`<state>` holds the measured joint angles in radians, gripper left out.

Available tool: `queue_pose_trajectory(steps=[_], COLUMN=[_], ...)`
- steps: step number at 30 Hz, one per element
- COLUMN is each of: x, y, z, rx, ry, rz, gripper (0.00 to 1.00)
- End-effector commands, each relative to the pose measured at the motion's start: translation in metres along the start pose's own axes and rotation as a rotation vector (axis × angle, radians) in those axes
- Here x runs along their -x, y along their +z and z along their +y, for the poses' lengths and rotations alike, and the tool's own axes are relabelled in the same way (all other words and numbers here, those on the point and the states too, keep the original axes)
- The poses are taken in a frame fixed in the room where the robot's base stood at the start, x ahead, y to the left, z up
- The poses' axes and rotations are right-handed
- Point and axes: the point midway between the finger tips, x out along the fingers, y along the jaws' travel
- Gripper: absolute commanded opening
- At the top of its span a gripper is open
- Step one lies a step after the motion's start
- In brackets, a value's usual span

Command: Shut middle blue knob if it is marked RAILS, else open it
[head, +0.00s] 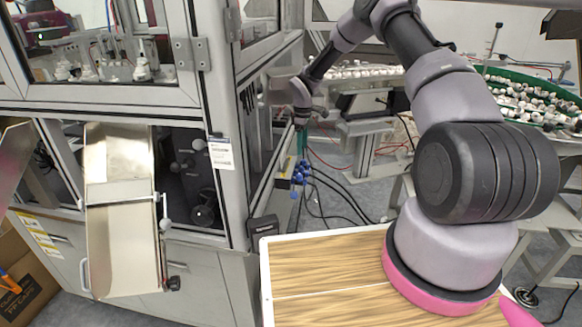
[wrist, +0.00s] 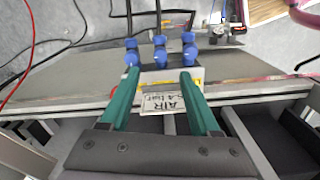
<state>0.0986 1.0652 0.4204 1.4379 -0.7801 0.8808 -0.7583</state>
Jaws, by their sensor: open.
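In the wrist view several blue knobs stand in a short row on a small block; the middle blue knob (wrist: 159,54) lies between the left and right ones. The blue knobs (head: 299,171) look small in the head view, low beside the machine frame. My gripper (wrist: 159,74) is open, its two green fingers apart and nothing held between them. Its fingertips point toward the row, with the middle knob ahead of the gap. A white label (wrist: 162,103) shows between the fingers, upside down; it seems to read AIR, with a second line I cannot read surely.
A metal frame rail (wrist: 75,106) runs across behind the fingers. Black and red cables (head: 335,190) hang near the knobs. A wood-topped table (head: 330,265) stands in front, and a machine cabinet (head: 210,265) is at left.

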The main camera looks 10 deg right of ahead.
Motion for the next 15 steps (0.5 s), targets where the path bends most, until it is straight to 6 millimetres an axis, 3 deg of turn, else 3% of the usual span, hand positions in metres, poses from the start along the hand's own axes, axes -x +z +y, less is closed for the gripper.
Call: queue_pose_trajectory(steps=[9, 15], x=[-0.062, -0.086], y=[0.0, -0.001], z=[-0.002, -0.001], rx=[0.001, 0.0], ry=[-0.004, -0.002], rz=[-0.001, 0.0], gripper=[0.63, 0.63])
